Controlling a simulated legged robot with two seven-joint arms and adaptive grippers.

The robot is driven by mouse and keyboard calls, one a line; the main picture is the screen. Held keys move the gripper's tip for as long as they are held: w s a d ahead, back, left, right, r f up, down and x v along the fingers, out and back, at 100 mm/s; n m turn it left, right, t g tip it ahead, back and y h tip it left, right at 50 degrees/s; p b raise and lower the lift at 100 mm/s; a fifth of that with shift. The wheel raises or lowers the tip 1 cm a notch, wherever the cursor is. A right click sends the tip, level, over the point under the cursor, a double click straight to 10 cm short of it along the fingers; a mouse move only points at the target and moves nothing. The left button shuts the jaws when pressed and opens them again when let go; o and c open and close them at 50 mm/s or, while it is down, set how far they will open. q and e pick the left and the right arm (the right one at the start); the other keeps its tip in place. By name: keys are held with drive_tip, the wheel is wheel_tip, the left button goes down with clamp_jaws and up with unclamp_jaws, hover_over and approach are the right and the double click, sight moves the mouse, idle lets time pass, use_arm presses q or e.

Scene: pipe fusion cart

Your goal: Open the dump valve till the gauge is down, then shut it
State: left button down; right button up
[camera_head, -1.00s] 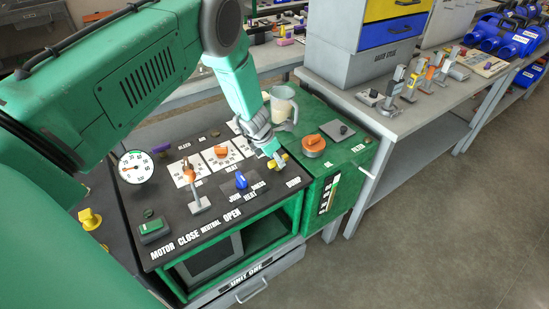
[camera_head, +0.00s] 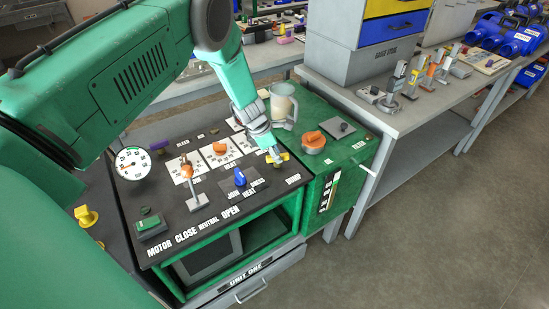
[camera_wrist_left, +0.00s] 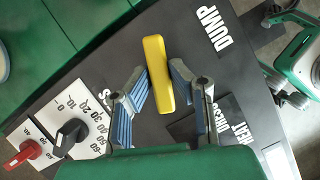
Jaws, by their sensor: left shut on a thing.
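The dump valve has a yellow bar handle (camera_head: 283,157) at the right rear of the black cart top. It also shows in the left wrist view (camera_wrist_left: 160,75), beside the DUMP label (camera_wrist_left: 215,28). My left gripper (camera_head: 272,157) reaches down over it from behind. In the left wrist view its blue-padded fingers (camera_wrist_left: 158,92) stand on both sides of the bar, shut on it. The round white gauge (camera_head: 132,163) stands at the left of the cart top. Its dark needle is too small to read surely.
An orange-handled lever (camera_head: 190,185), a blue knob (camera_head: 240,177) and a green motor switch (camera_head: 151,226) share the panel. A clear jug (camera_head: 284,104) stands close behind my left gripper. An orange-topped fitting (camera_head: 314,141) is on the green right side.

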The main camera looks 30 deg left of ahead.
use_arm(q)
drive_tip(key=m+b, duration=0.1)
drive_tip(key=m, duration=0.1)
drive_tip(key=m+g+h+b, duration=0.1)
drive_tip(key=shift+w+m+b, duration=0.3)
drive_tip(key=shift+m, duration=0.1)
drive_tip(key=m+g+b, duration=0.1)
drive_tip(key=m+b, duration=0.1)
drive_tip(key=m, duration=0.1)
drive_tip(key=shift+m+h+b, duration=0.3)
drive_tip(key=shift+b, duration=0.05)
drive_tip(key=shift+r+m+g+b, duration=0.1)
drive_tip(key=shift+m+g+b, duration=0.5)
drive_tip(key=shift+m+b, duration=0.5)
drive_tip(key=shift+m+g+b, duration=0.6)
drive_tip(key=shift+m+b, duration=0.1)
drive_tip(key=shift+m, duration=0.8)
